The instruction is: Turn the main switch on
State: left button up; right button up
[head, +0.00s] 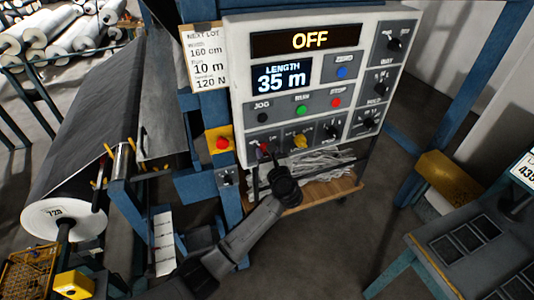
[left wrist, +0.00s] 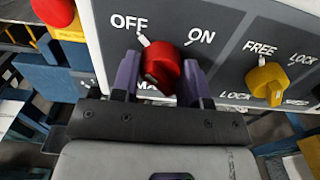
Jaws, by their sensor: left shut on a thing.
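The main switch is a red rotary knob (left wrist: 160,66) at the panel's lower left, with OFF and ON printed above it. Its white pointer mark is at the OFF side. It shows small and partly covered in the head view (head: 264,147). My left gripper (left wrist: 160,84) is shut on the knob, with one purple finger on each side; in the head view it reaches up to the panel's lower edge (head: 270,160). The panel's top display (head: 310,40) reads OFF. My right gripper is in neither view.
A yellow FREE/LOCK knob (left wrist: 267,82) sits just right of the red one. A red emergency button (head: 222,143) on a yellow box is left of the panel. JOG, RUN and STOP buttons are above. A large roll (head: 60,215) stands at left.

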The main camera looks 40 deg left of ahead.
pick_arm(q)
jog(key=m+p, duration=0.3)
jog(key=m, duration=0.1)
jog(key=shift+r+m+p, duration=0.15)
jog(key=shift+m+p, duration=0.15)
jog(key=m+p, duration=0.4)
jog(key=shift+s+m, duration=0.1)
jog(key=shift+m, duration=0.2)
jog(key=m+p, duration=0.4)
jog(key=m, duration=0.1)
jog(key=shift+m+p, duration=1.3)
jog(key=shift+m, duration=0.5)
jog(key=o, duration=0.9)
